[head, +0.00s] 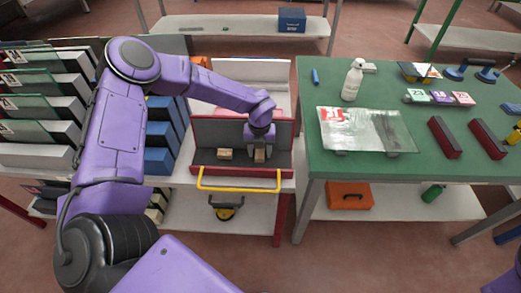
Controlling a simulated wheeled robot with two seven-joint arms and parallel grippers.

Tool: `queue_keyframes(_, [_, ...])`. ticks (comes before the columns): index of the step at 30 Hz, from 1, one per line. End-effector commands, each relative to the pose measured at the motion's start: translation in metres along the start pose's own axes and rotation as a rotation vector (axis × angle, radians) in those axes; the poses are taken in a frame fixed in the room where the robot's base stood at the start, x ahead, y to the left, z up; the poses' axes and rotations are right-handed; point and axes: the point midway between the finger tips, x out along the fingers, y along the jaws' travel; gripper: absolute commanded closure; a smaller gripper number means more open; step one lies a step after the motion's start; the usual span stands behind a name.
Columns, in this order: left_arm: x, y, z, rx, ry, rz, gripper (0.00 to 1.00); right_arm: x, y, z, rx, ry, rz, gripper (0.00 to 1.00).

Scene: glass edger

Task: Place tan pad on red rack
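Two small tan pads lie in the grey and red tray (208,130) with a yellow front handle: the left pad (225,154) lies free, and the right pad (260,156) is at my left gripper (259,153). My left gripper points down into the tray, its fingers spread on either side of the right pad. It looks open, though contact with the pad is too small to make out. Two dark red bars, the left one (445,137) and the right one (488,139), lie on the green table; I cannot tell whether they form the red rack. My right gripper is not in view.
The green table (309,180) also holds a white spray bottle (353,79), a glass sheet (366,130), small coloured boxes (440,97) and blue suction handles (470,68). A slotted rack of panels (40,105) stands at left. An orange case (349,195) sits on the lower shelf.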

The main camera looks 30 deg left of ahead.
Motion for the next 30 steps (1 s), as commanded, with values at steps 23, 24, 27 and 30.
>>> queue_keyframes(23, [-0.1, 0.0, 0.001, 0.0, -0.004, -0.004, 0.4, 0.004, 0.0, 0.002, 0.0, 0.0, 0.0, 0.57])
queue_keyframes(24, [-0.107, 0.0, 0.001, 0.0, -0.003, -0.002, 0.4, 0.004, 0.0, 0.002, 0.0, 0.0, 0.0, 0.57])
queue_keyframes(27, [-0.119, 0.0, 0.0, 0.0, -0.002, -0.001, 0.4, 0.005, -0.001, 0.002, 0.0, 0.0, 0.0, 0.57])
queue_keyframes(30, [-0.124, 0.0, 0.0, 0.0, 0.0, 0.0, 0.4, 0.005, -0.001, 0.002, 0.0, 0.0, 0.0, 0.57])
